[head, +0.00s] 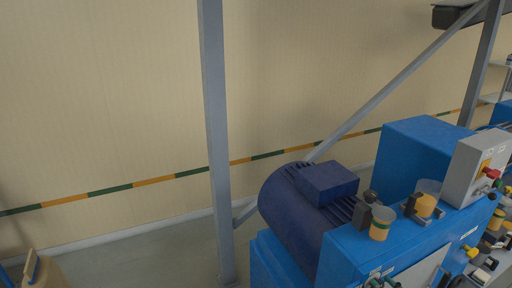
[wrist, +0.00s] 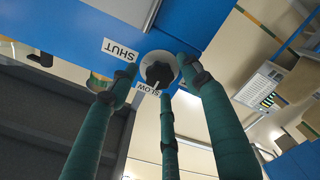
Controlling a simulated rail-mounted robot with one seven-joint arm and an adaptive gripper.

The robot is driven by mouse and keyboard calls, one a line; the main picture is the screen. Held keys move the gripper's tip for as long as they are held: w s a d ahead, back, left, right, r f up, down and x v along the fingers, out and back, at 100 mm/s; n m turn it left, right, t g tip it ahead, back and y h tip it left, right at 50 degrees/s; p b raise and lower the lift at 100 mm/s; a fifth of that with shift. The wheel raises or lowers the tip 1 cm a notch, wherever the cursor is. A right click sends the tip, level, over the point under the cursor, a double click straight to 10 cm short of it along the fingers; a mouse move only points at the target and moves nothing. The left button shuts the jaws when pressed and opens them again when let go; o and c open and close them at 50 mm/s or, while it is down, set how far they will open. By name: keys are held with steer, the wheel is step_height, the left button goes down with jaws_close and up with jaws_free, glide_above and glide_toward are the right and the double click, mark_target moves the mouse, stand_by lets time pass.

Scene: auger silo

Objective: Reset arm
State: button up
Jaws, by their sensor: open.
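In the wrist view my gripper (wrist: 160,82) has three dark green fingers, spread open. Their tips stand around a black round knob (wrist: 158,70) on a pale round plate, on a blue panel (wrist: 185,18). I cannot tell whether any tip touches the knob. A "SHUT" label (wrist: 120,50) is beside the knob, and a "SLOW" label (wrist: 147,89) is partly covered by a finger. In the head view only small dark green bits show at the bottom edge, perhaps my fingertips; the knob is hidden there.
A blue machine (head: 345,250) with a dark blue motor (head: 295,205) fills the lower right. On it stand an orange-filled cup (head: 381,224) and a larger cup (head: 427,198) in a holder. A grey control box (head: 475,165) is behind. A grey post (head: 216,130) rises left of the motor.

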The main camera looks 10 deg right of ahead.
steer(key=shift+s+d+m+p, duration=0.1)
steer(key=shift+s+m+p, duration=0.1)
steer(key=shift+m, duration=1.8)
steer(key=shift+s+d+m+p, duration=0.1)
steer(key=shift+s+m+p, duration=0.1)
steer(key=shift+m, duration=1.8)
steer(key=shift+s+d+m+p, duration=0.1)
steer(key=shift+m+p, duration=0.1)
steer(key=shift+m, duration=1.8)
